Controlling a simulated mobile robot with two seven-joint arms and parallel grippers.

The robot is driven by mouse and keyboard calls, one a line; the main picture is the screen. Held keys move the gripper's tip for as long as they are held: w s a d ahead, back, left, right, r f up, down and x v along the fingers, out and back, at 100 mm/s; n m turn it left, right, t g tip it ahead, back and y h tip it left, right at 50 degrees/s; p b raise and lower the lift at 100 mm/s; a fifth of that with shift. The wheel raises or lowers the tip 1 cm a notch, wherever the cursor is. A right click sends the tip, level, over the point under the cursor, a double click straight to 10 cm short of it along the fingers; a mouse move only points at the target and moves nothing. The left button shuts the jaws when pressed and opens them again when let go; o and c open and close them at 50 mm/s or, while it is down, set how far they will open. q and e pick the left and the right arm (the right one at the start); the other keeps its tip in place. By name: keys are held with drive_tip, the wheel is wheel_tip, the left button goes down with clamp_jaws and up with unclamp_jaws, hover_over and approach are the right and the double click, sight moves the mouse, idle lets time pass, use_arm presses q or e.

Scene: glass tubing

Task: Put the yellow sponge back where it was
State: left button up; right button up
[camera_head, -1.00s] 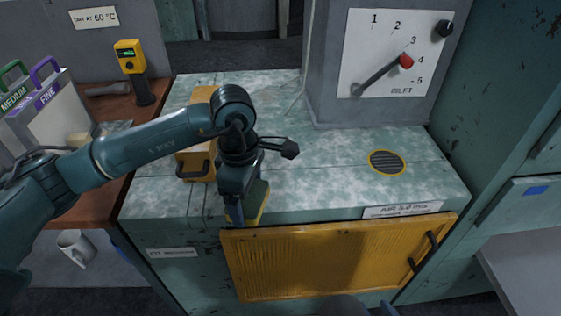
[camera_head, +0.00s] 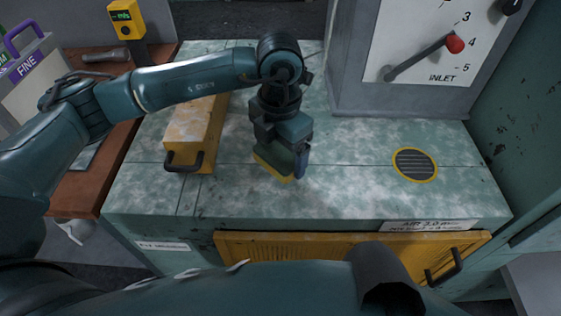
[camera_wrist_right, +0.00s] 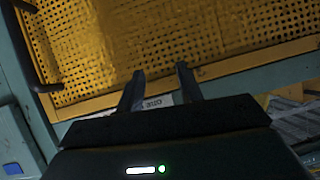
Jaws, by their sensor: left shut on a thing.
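The yellow sponge (camera_head: 272,170), with a darker green upper part, is in my left gripper (camera_head: 288,158) in the head view. That gripper is shut on it and points down over the mottled green bench top (camera_head: 340,190). The sponge is at or just above the surface; I cannot tell if it touches. The gripper partly hides it. In the right wrist view my right gripper (camera_wrist_right: 160,88) is open, its two fingers apart with nothing between them, in front of a yellow perforated panel (camera_wrist_right: 180,40).
A yellow box with a black handle (camera_head: 196,130) stands left of the sponge. A round yellow-rimmed vent (camera_head: 415,164) lies to the right. A grey column with a lever dial (camera_head: 425,50) rises behind. The bench top between sponge and vent is clear.

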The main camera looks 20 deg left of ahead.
sight(280, 163)
use_arm(q)
wheel_tip(280, 163, down, 4)
drive_tip(key=shift+r, duration=0.1)
drive_tip(key=shift+f, duration=0.2)
use_arm(e)
drive_tip(key=shift+f, duration=0.15)
use_arm(q)
drive_tip(key=shift+f, duration=0.1)
use_arm(e)
drive_tip(key=shift+f, duration=0.1)
use_arm(q)
drive_tip(key=o, duration=0.7)
use_arm(e)
drive_tip(key=shift+w+d, duration=0.1)
drive_tip(key=shift+r, duration=0.2)
use_arm(q)
drive_tip(key=shift+r, duration=0.35)
wheel_tip(280, 163, up, 12)
drive_tip(key=shift+f, duration=0.2)
use_arm(e)
drive_tip(key=shift+f, duration=0.15)
